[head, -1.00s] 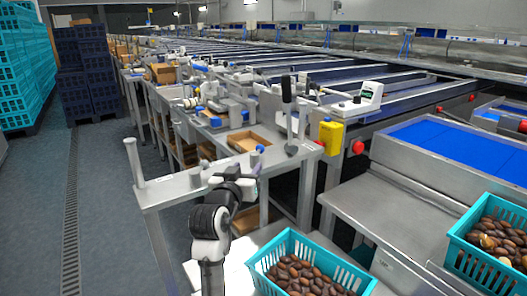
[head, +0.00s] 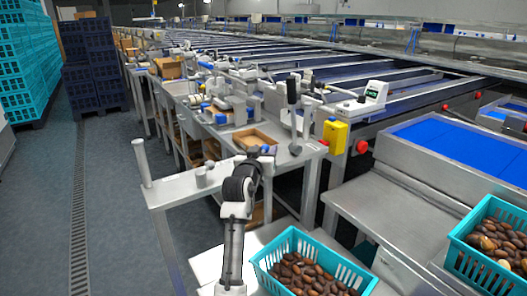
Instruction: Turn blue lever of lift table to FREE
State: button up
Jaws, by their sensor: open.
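A small blue knob (head: 265,149), which looks like the end of the blue lever, shows at the right end of a steel bench (head: 180,190), apparently the lift table. The lever's shaft and any FREE marking cannot be made out. My gripper (head: 263,157) is at the far end of my arm, right by the blue knob. It is open, but its fingers are small and mostly hidden by my dark wrist. I cannot tell whether they touch the lever or stand around it.
A tall black-handled lever (head: 293,100) and a yellow box (head: 335,135) stand just beyond to the right. A teal crate of dates (head: 310,262) is close at the front right, another (head: 495,245) farther right. The floor at left is clear.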

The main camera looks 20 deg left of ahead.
jog(key=c, duration=1)
